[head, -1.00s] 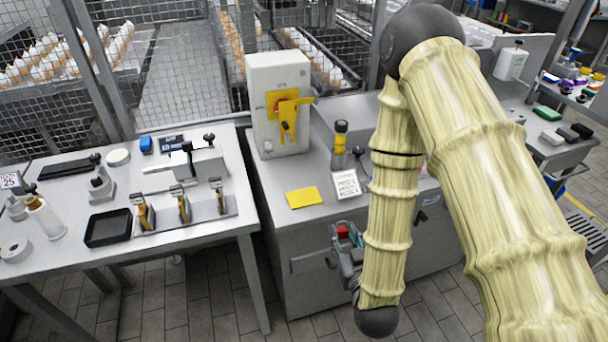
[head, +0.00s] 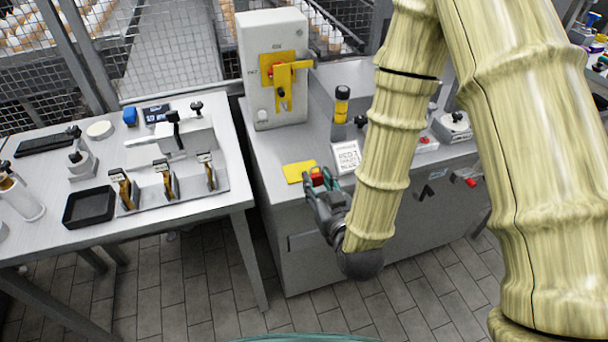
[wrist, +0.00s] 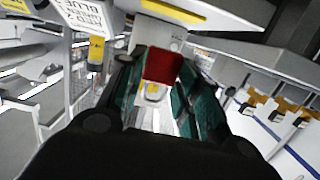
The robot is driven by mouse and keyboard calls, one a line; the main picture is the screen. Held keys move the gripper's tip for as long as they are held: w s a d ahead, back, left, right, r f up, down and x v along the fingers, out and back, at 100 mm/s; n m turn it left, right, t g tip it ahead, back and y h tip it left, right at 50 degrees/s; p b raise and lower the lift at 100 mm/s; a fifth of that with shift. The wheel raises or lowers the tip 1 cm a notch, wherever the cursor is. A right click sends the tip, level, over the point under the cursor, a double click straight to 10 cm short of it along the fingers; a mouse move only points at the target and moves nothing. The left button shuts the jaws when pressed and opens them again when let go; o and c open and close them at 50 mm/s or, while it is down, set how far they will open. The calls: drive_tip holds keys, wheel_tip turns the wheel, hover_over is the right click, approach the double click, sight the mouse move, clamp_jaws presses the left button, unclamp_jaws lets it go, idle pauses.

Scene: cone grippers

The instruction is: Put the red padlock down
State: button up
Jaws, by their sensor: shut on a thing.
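The red padlock (head: 317,174) is held between the fingers of my gripper (head: 322,181), near the front edge of the grey cabinet top. My gripper is shut on the padlock. Part of the padlock is hidden by the fingers.
A grey box with a yellow lockout switch (head: 274,72) stands at the back of the cabinet. A white printed card (head: 346,157) and a yellow-black cylinder (head: 341,104) stand right of the pad. The left table (head: 150,226) holds a black tray (head: 90,207) and several tagged tools.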

drive_tip(key=shift+f+b+x, duration=0.25)
drive_tip(key=shift+b+x, duration=0.95)
drive_tip(key=shift+b, duration=2.35)
hover_over(304, 169)
drive_tip(key=s, duration=0.3)
drive_tip(key=shift+w+f+b, duration=0.1)
drive_tip(key=shift+w+b, duration=0.15)
drive_tip(key=shift+b, duration=0.2)
drive_tip(key=shift+s+f, duration=0.1)
drive_tip(key=shift+f, duration=1.7)
drive_tip(key=shift+f, duration=0.2)
drive_tip(key=o, duration=1.1)
drive_tip(key=shift+r, duration=0.1)
drive_tip(key=shift+c, duration=0.2)
drive_tip(key=shift+r, duration=0.1)
drive_tip(key=p+v, duration=0.1)
drive_tip(key=v, duration=0.3)
drive_tip(key=p+v, duration=0.1)
drive_tip(key=v, duration=0.4)
drive_tip(key=shift+s+d+r+p, duration=0.15)
drive_tip(key=shift+s+r+p, duration=0.15)
drive_tip(key=shift+p, duration=0.1)
